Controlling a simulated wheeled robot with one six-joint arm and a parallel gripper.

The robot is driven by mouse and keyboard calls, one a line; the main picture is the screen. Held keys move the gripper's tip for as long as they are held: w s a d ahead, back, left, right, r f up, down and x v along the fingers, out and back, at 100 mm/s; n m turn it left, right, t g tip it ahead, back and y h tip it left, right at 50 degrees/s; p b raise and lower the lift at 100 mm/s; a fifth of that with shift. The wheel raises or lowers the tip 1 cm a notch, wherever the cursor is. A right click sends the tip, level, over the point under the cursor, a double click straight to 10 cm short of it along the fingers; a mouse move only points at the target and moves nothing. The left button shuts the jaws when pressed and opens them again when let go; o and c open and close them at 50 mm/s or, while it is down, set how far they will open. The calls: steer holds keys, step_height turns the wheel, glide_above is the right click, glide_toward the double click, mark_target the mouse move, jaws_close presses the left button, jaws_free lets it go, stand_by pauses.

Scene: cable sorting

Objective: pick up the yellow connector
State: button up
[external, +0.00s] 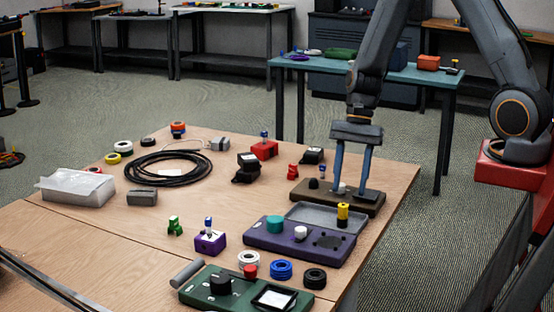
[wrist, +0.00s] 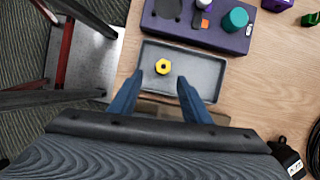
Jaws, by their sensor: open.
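The yellow connector (external: 343,211) stands upright in the grey tray (external: 308,212), with a black lower part in the external view. In the wrist view the yellow connector (wrist: 162,67) shows from above as a yellow ring with a dark centre, inside the grey tray (wrist: 205,88). My gripper (external: 351,190) is open and points down over the brown box behind the tray. In the wrist view my gripper (wrist: 160,75) has its fingertips spread, with the connector just beyond the gap between them. It holds nothing.
A purple box (external: 270,242) with a teal knob lies along the tray. The brown box (external: 368,203) with knobs is under my fingers. A red block (external: 265,150) and black parts (external: 247,168) stand left of my gripper. The table's right edge is close.

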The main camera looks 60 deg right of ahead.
mark_target(343, 210)
steer(key=shift+w+f, duration=0.1)
steer(key=shift+f, duration=0.2)
steer(key=shift+a+p+x, duration=0.15)
steer(key=shift+x, duration=1.7)
steer(key=shift+a+p+x, duration=0.15)
steer(key=shift+x, duration=1.7)
steer(key=shift+w+r, duration=0.15)
jaws_close()
steer(key=shift+r, duration=0.1)
